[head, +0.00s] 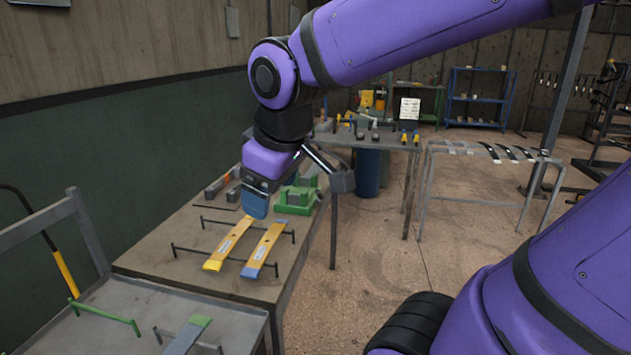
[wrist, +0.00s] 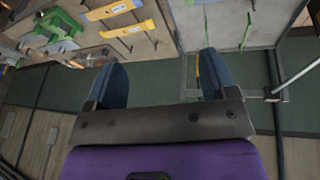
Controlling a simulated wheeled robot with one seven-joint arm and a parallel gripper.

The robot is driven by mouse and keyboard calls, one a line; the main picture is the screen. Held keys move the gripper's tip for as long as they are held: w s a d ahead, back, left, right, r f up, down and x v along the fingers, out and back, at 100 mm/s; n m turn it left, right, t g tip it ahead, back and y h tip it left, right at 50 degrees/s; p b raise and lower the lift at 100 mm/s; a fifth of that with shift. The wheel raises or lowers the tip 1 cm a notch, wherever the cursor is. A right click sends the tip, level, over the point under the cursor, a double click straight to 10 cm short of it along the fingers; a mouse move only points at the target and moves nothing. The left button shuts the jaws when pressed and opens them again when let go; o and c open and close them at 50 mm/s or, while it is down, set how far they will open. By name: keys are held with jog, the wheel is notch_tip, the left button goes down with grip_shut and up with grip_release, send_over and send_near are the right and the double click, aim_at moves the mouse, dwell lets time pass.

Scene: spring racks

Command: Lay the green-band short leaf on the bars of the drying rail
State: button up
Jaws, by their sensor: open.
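A grey leaf with a green band at its end (head: 186,336) lies across a dark bar on the grey cart at the lower left, cut off by the frame edge. Two yellow leaves (head: 230,243) lie across dark bars (head: 188,252) on the wooden table; they also show at the top left of the wrist view (wrist: 128,30). I cannot tell which bars are the drying rail. My gripper (head: 255,205) points down above the far end of the yellow leaves. Its blue fingers are spread with nothing between them in the wrist view (wrist: 162,78).
The grey cart (head: 240,325) has a green bar (head: 105,318) and a raised handle. A green fixture (head: 297,200) stands behind the leaves on the wooden table (head: 150,262). A metal frame with strips (head: 480,190) stands at the right. Open floor lies between.

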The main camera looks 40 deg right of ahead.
jog(key=s+d+r+m+t, duration=0.1)
jog(key=s+d+r+m, duration=0.1)
jog(key=s+m, duration=0.3)
jog(key=shift+s+d, duration=0.5)
jog(key=shift+s, duration=0.2)
jog(key=shift+c, duration=0.3)
dwell(0.6)
